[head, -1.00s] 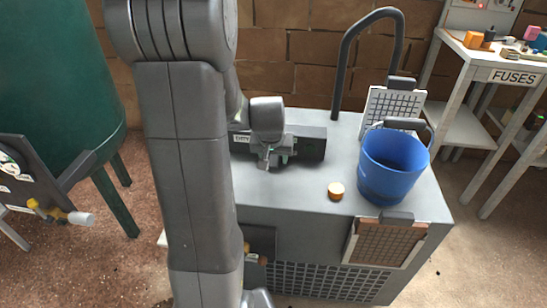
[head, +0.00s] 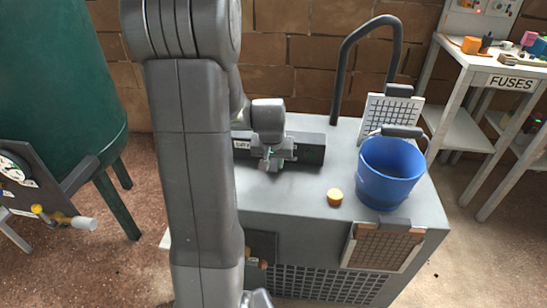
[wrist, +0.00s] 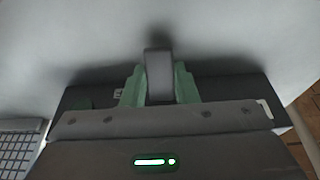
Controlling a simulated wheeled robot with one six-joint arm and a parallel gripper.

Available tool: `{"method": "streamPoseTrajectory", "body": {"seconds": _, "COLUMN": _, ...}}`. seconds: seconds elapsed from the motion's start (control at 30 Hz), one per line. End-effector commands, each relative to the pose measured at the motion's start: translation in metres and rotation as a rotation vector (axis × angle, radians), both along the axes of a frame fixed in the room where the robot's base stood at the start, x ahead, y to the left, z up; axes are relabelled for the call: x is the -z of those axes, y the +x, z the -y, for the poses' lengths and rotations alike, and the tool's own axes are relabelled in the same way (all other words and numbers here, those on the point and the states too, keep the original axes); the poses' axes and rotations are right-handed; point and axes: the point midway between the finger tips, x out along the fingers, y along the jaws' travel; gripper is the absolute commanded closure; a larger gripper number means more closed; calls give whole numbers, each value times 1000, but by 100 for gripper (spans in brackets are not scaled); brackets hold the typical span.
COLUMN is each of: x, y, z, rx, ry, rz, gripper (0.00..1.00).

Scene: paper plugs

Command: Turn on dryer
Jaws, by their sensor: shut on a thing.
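The dryer control is a dark box (head: 309,150) with a partly hidden label reading "DRY" (head: 242,145), lying on the grey cabinet top. My gripper (head: 272,160) is at the front of this box. In the wrist view its green fingers (wrist: 160,86) are shut around a dark upright lever (wrist: 159,70) on the box, one on each side. The lever's base is hidden by the grey plate in front.
A framed mesh filter (head: 391,112) and a black pipe (head: 345,72) stand behind. A FUSES shelf (head: 512,82) is at right, a green tank (head: 55,75) at left.

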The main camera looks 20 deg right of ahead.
Motion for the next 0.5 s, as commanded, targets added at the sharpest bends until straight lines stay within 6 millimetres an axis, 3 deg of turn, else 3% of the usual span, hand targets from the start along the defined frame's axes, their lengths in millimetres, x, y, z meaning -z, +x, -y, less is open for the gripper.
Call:
{"method": "streamPoseTrajectory", "body": {"seconds": 0.03, "x": -8, "y": 0, "z": 0, "rx": 1, "ry": 14, "rz": -23, "gripper": 100}}
{"method": "streamPoseTrajectory", "body": {"seconds": 0.5, "x": -25, "y": 4, "z": 2, "rx": 1, "ry": 188, "rz": -306, "gripper": 100}}
